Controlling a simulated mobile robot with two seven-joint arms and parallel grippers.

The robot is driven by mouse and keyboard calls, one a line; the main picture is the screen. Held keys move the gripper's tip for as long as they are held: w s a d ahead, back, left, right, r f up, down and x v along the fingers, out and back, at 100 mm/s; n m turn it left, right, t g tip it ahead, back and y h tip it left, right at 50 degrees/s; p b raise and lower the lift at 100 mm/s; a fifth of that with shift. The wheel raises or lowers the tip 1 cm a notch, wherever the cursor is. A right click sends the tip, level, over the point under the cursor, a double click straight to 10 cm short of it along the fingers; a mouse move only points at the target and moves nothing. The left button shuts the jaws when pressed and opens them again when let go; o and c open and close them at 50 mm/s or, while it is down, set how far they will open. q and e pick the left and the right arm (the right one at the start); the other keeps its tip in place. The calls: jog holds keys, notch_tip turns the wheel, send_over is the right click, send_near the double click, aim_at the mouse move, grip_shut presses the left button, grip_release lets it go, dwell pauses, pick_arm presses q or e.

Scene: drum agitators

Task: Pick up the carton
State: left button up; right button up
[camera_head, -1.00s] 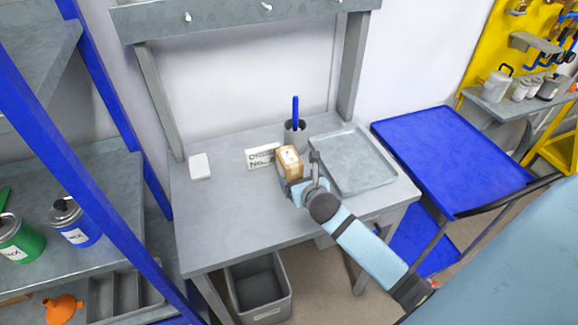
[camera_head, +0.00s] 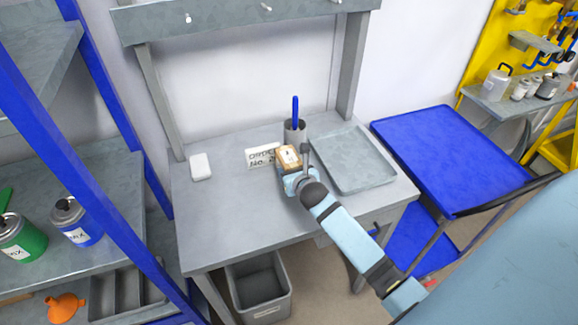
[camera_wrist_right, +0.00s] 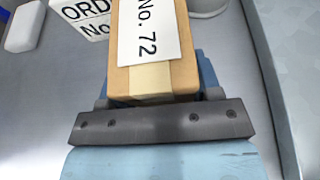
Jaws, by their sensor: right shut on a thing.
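The carton (camera_head: 288,155) is a small tan box with a white label. In the right wrist view the carton (camera_wrist_right: 153,75) fills the upper middle, with tape on its near face and a label reading "No. 72". My right gripper (camera_head: 291,172) is shut on the carton over the grey table (camera_head: 230,215). In the right wrist view the gripper (camera_wrist_right: 155,100) shows at the carton's near end, its fingers largely hidden by the box. I cannot tell whether the carton still touches the tabletop. My left gripper is not in view.
A white order sign (camera_head: 262,155) stands just left of the carton. A grey cup (camera_head: 295,133) with a blue pen stands behind it. A grey tray (camera_head: 352,178) lies close on the right. A white block (camera_head: 200,167) lies at left. The table's front left is clear.

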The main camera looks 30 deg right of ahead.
jog(key=shift+r, duration=0.15)
notch_tip(320, 180, up, 20)
jog(key=s+a+f+n+y, duration=0.2)
jog(key=s+a+f, duration=0.2)
jog(key=s+a, duration=0.6)
jog(key=shift+s+a+y+p, duration=0.4)
jog(key=shift+a, duration=0.7)
jog(key=shift+f, duration=0.1)
